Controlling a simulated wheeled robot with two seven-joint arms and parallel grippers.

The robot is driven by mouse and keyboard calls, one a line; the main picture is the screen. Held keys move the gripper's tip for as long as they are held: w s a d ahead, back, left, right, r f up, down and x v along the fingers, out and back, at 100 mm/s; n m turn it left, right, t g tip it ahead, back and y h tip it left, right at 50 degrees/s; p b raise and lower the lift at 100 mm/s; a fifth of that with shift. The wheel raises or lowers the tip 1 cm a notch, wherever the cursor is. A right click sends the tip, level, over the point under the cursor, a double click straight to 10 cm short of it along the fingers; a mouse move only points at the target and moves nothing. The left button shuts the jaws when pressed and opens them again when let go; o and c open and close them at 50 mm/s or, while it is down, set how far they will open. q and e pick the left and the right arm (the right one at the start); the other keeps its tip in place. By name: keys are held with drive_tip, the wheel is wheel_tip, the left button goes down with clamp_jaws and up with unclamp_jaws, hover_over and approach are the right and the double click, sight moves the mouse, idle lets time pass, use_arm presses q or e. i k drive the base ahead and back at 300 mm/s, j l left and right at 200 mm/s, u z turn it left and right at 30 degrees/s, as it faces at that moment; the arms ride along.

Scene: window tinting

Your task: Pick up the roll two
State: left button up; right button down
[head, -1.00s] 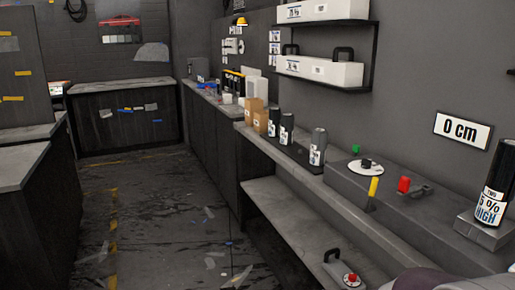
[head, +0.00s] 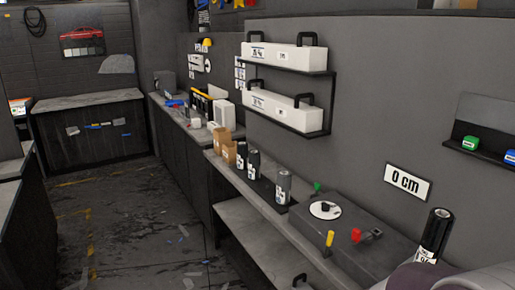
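A dark roll (head: 434,236) with a white label stands at the right end of the counter, below the 0 cm sign. It appears tilted to the right in the picture. The lower part of its label is covered by something close to the camera, so the wording cannot be read now; a second ago the label read TWO, 5% and HIGH. Three more dark rolls with white labels stand in a row farther back on the counter; the nearest of these is greyer (head: 283,187).
The 0 cm sign (head: 408,182) hangs on the wall. A raised grey block with a white disc (head: 325,210), a yellow handle (head: 330,239) and a red handle (head: 356,235) sits left of the roll. Long white boxes (head: 285,57) rest on wall shelves. Floor at left is open.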

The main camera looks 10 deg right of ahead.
sight(440, 223)
drive_tip(key=z, duration=1.55)
drive_tip(key=i+j+z, duration=0.3)
drive_tip(key=i+j, duration=0.15)
drive_tip(key=j, duration=0.2)
drive_tip(key=i+j+z, duration=0.2)
drive_tip(key=j, duration=0.15)
drive_tip(key=i+j+z, duration=0.15)
drive_tip(key=j, duration=0.2)
